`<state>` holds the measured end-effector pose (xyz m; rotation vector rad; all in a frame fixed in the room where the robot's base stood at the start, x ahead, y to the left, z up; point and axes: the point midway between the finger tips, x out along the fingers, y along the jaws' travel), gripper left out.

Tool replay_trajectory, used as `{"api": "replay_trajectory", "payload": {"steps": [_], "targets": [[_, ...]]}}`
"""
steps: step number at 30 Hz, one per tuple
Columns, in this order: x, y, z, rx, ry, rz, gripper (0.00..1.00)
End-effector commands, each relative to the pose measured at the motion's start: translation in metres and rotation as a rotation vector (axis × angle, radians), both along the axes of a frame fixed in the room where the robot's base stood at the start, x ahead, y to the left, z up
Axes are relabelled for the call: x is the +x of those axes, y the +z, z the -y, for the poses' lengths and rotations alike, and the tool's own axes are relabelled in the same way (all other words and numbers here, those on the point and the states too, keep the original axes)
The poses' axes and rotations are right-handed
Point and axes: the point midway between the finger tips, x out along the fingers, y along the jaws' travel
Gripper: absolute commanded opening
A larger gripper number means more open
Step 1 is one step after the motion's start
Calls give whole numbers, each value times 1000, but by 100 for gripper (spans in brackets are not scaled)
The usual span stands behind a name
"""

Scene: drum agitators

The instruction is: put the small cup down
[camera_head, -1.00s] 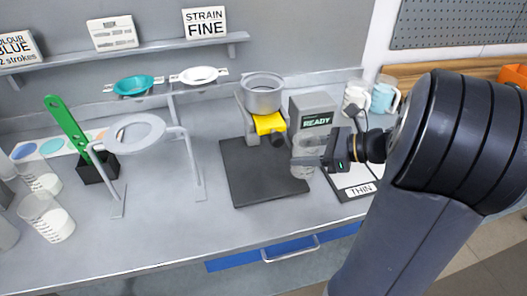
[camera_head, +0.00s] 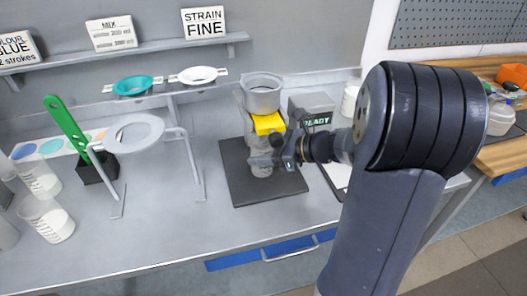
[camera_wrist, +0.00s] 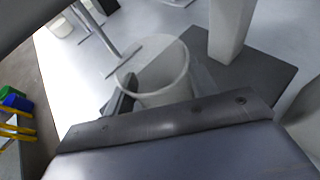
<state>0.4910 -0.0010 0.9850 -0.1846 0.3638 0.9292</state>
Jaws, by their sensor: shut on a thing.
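The small cup (camera_head: 261,163) is clear, with pale contents low inside it. My gripper (camera_head: 272,159) is shut on it from the right, over the dark mat (camera_head: 236,187) in front of the grey drum stand. In the wrist view the cup (camera_wrist: 163,72) looks upright between my fingers, with its rim towards the camera. My gripper (camera_wrist: 125,100) partly shows there, with one dark finger beside the cup's wall. The mat (camera_wrist: 260,75) lies below. I cannot tell whether the cup's base touches the mat. My gripper hides part of the cup's right side.
The grey drum (camera_head: 262,93) with a yellow part (camera_head: 268,124) stands just behind the cup. A grey box reading READY (camera_head: 312,110) is at its right. A ring stand (camera_head: 134,134) is at left. The mat's front left is clear.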

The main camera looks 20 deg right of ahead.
Motion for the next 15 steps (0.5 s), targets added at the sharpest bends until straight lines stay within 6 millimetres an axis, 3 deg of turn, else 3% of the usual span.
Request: {"api": "replay_trajectory", "payload": {"steps": [10,11,15], "targets": [[0,-5,0,0,0,0,33],[0,-4,0,0,0,0,57],[0,-3,0,0,0,0,68]]}}
